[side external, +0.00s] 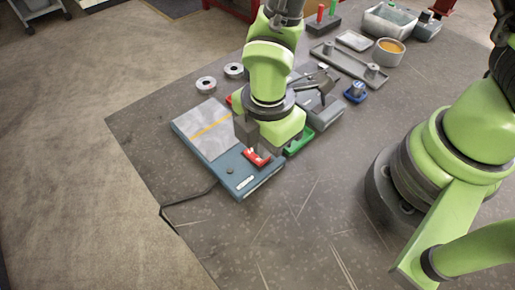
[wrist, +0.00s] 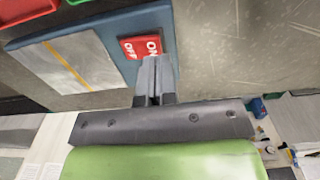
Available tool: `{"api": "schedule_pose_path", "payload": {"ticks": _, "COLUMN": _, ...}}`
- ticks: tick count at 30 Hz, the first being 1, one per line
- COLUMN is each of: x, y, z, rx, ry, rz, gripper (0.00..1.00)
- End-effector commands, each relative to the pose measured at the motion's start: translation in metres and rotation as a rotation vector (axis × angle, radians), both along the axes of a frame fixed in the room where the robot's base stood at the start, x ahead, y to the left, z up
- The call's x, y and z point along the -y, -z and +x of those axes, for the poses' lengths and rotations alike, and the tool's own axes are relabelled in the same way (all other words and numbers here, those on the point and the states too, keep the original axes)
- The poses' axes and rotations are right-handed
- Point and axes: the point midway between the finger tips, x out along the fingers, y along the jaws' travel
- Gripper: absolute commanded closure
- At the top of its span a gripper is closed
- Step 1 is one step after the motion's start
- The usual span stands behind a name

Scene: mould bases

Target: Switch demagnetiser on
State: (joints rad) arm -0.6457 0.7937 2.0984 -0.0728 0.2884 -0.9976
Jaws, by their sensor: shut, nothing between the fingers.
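The demagnetiser (side external: 222,172) is a flat blue box with a grey top plate crossed by a yellow line. It lies on the table, and also shows in the wrist view (wrist: 100,22). Its red rocker switch (wrist: 129,47), marked ON and OFF, also shows in the side view (side external: 251,155). My gripper (wrist: 153,60) is shut and empty, pointing down at the switch. Its fingertips are at or just over the ON end, and cover part of that edge. I cannot tell whether they touch, or which way the rocker is tilted.
A black cable (side external: 190,198) runs from the demagnetiser over the table edge. A green tray (side external: 301,141) stands close beside it. Containers, including a bowl (side external: 389,52), fill the back right. The front of the table is clear.

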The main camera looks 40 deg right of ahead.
Motion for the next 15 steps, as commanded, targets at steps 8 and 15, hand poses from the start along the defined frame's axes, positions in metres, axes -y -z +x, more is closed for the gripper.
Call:
{"api": "schedule_pose_path", "payload": {"ticks": 8, "x": -0.0001, "y": 0.0045, "z": 0.0001, "rx": 0.0, "ry": 0.0, "rz": 0.0, "gripper": 1.0}}
{"api": "schedule_pose_path", "payload": {"ticks": 15, "x": -0.0001, "y": 0.008, "z": 0.0001, "rx": -0.001, "ry": 0.0, "rz": 0.0, "gripper": 1.0}}
